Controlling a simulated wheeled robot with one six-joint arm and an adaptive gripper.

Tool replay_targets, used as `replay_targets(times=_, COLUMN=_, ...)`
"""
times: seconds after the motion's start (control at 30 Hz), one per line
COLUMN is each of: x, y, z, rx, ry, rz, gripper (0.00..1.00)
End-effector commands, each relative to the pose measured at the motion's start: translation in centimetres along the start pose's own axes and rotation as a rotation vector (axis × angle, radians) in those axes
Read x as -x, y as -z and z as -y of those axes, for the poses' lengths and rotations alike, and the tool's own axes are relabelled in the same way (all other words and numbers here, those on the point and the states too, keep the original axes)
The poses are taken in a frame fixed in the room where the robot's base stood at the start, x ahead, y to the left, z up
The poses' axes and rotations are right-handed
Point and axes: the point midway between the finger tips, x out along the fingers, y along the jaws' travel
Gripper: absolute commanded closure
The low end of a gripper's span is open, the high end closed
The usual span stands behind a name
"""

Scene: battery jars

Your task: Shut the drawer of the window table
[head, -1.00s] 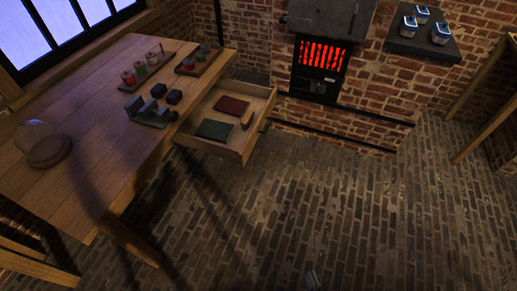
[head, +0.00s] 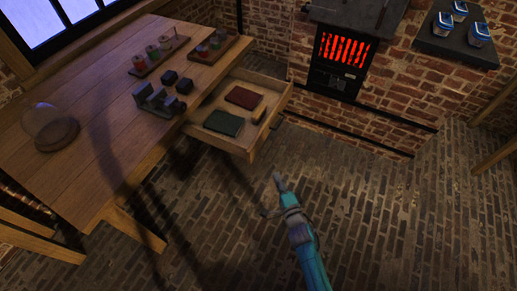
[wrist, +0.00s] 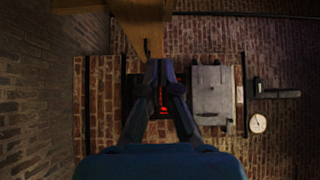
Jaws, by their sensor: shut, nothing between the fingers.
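The window table (head: 95,170) stands at the left under the window. Its wooden drawer (head: 237,151) is pulled well out on the right side. A red book (head: 244,97), a green book (head: 223,123) and a small tan block (head: 259,115) lie in it. My gripper (head: 278,178) is shut and empty over the brick floor, in front of the drawer and apart from it in the head view. In the wrist view its fingers (wrist: 161,68) are together, with a wooden part (wrist: 145,25), perhaps the drawer, just beyond them.
A brick stove (head: 345,52) with a glowing grate stands behind the drawer. A dark shelf (head: 455,45) at the upper right holds blue-and-white jars. The table top bears a glass dome (head: 50,128) and small trays. The brick floor (head: 380,220) at right is clear.

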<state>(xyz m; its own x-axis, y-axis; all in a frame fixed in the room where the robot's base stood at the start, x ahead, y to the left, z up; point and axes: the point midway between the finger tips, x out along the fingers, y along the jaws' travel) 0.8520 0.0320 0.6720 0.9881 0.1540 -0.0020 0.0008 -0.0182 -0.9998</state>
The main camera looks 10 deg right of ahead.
Motion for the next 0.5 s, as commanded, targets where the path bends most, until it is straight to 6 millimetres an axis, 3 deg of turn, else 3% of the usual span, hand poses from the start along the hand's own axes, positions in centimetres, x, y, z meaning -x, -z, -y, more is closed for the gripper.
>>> replay_targets(times=0.27, x=-2.3, y=0.0, z=0.1, rx=-0.02, ry=0.003, rz=0.003, gripper=1.0)
replay_targets(times=0.5, x=-6.3, y=0.0, z=0.1, rx=-0.019, ry=0.003, rz=0.004, gripper=1.0)
